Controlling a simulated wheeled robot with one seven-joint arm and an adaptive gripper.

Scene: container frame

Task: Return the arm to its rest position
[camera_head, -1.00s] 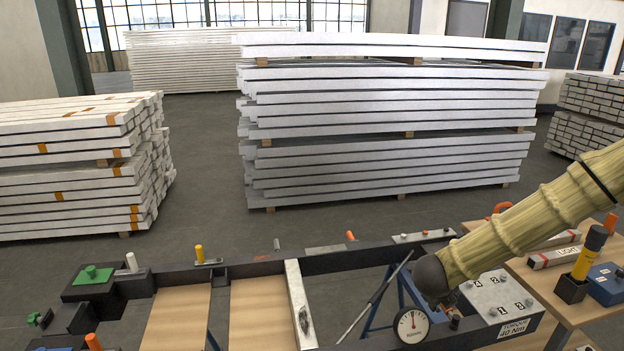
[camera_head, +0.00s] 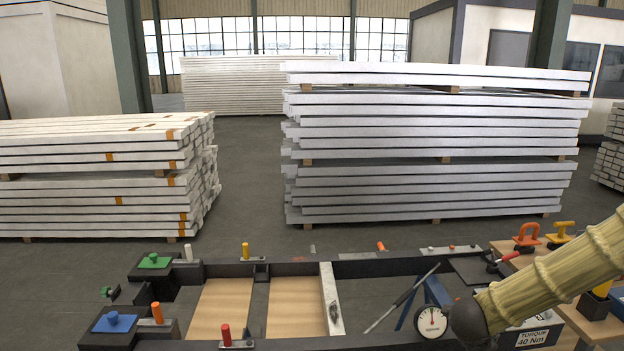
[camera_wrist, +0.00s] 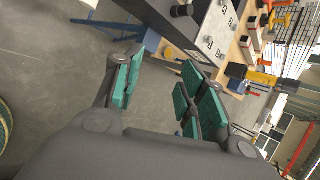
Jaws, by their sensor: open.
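My arm, in a tan ribbed sleeve, enters the head view from the right edge and ends in a dark rounded joint over the frame's right front corner. My gripper (camera_wrist: 160,90) shows in the wrist view with its teal-padded fingers apart and nothing between them. Beyond the fingers are bare floor and the edge of the workbench. The fingers are not visible in the head view.
The black container frame (camera_head: 290,267) lies in front, with a gauge (camera_head: 432,321) at its right front. A wooden side table (camera_head: 600,325) with tools is close by the arm. Stacks of white beams (camera_head: 430,145) stand behind; grey floor lies between.

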